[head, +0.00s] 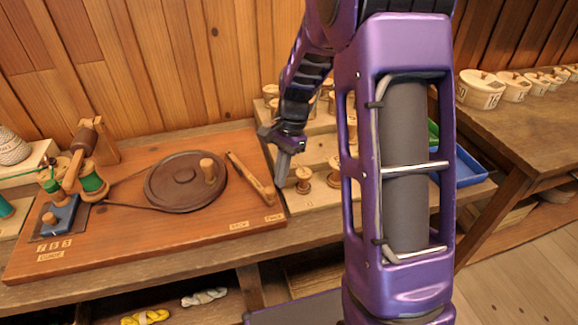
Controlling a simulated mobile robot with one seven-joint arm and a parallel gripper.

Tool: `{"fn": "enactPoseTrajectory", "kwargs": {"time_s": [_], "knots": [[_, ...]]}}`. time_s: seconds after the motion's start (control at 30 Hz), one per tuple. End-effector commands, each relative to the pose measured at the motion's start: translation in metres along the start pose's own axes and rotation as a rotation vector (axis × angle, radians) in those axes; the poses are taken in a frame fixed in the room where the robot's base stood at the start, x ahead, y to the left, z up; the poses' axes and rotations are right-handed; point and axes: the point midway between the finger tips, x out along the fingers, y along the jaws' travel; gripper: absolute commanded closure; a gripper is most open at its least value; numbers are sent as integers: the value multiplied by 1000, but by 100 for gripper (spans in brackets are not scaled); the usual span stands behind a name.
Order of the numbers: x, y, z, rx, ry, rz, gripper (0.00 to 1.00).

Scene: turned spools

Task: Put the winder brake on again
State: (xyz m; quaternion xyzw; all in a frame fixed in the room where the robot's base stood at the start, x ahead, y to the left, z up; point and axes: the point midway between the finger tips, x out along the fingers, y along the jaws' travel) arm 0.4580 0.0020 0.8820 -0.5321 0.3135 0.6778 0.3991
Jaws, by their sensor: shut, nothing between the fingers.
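The winder is on a reddish wooden board (130,245). It has a dark brown wheel (170,188) with a light wooden knob (208,168) on top. A slim wooden lever (250,178), which looks like the brake, lies slantwise just right of the wheel. A narrow gap seems to show between its upper end and the wheel's rim. My gripper (282,180) points down at the board's right edge, right of the lever. It is shut and empty. Whether its fingertips touch the lever cannot be told.
Green-wound spools (92,183) and a blue block (60,217) stand at the board's left. Stepped racks with bare spools (303,180) stand close right of my gripper. A blue tray (465,168) is behind my arm.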

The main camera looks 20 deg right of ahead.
Motion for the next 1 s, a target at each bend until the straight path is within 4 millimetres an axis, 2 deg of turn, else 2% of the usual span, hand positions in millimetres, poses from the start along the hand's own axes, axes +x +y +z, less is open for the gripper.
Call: {"fn": "enactPoseTrajectory", "kwargs": {"time_s": [0.47, 0.57, 0.8, 1.0], "knots": [[2, 0, 8, 9, 0, -2, 100], [3, -1, 22, 62, -1, -15, 100], [13, -10, 68, 253, -2, -60, 100], [20, -17, 84, 259, -1, -63, 100]]}}
